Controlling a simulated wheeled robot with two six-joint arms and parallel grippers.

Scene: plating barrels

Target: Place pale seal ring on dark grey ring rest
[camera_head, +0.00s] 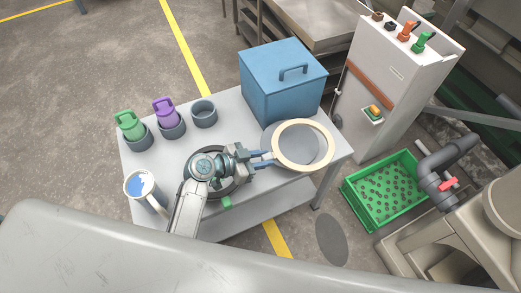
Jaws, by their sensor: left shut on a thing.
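The pale seal ring (331,147) is a wide cream ring at the right end of the grey table. My left gripper (268,159) is shut on the ring's left edge and holds it over a flat grey disc (269,134). I cannot tell how high the ring is above the disc. A dark grey round piece (242,186) lies on the table, largely hidden beneath my left wrist. I cannot tell for sure which of these two is the ring rest. My right gripper is not in view.
A blue lidded box (283,85) stands behind the ring. A green crate (384,191) is on the floor.

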